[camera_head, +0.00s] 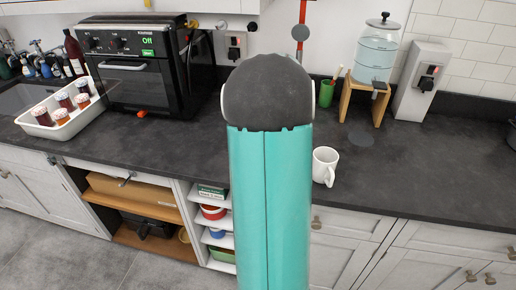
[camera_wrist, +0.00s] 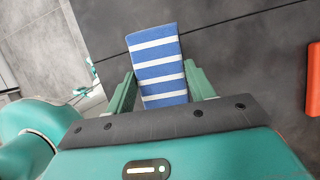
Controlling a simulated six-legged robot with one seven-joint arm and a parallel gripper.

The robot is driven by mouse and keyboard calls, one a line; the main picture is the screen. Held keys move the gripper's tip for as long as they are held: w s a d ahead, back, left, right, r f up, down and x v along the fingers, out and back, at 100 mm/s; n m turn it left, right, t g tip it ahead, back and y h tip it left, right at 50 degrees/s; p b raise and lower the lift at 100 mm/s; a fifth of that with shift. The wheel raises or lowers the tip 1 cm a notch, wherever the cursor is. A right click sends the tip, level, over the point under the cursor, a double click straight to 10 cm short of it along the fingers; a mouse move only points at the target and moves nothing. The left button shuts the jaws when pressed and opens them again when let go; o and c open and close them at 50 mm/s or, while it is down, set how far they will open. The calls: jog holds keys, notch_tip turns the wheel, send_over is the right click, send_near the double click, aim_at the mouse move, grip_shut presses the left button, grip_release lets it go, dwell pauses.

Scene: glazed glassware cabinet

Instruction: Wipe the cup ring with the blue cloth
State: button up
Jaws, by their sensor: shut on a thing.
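In the wrist view a blue cloth (camera_wrist: 158,58) with white stripes sits between the two green fingers of my gripper (camera_wrist: 160,70). The gripper is shut on it, and the cloth extends out past the fingertips over a dark surface. In the head view my turquoise arm fills the middle and hides the gripper and cloth. I cannot make out a cup ring for certain. A faint grey round patch (camera_head: 360,138) lies on the dark counter (camera_head: 420,165) right of the arm, but I cannot tell whether it is a stain or a flat disc.
A white mug (camera_head: 325,166) stands near the counter's front edge, close right of my arm. A green cup (camera_head: 326,93), a dispenser on a wooden stand (camera_head: 362,97), an oven (camera_head: 135,65) and a white tray of jars (camera_head: 50,125) stand farther off. The right counter is mostly clear.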

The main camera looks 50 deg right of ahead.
jog(key=shift+r, duration=0.95)
jog(key=shift+r, duration=0.1)
jog(key=shift+r, duration=1.4)
jog(key=shift+r, duration=0.1)
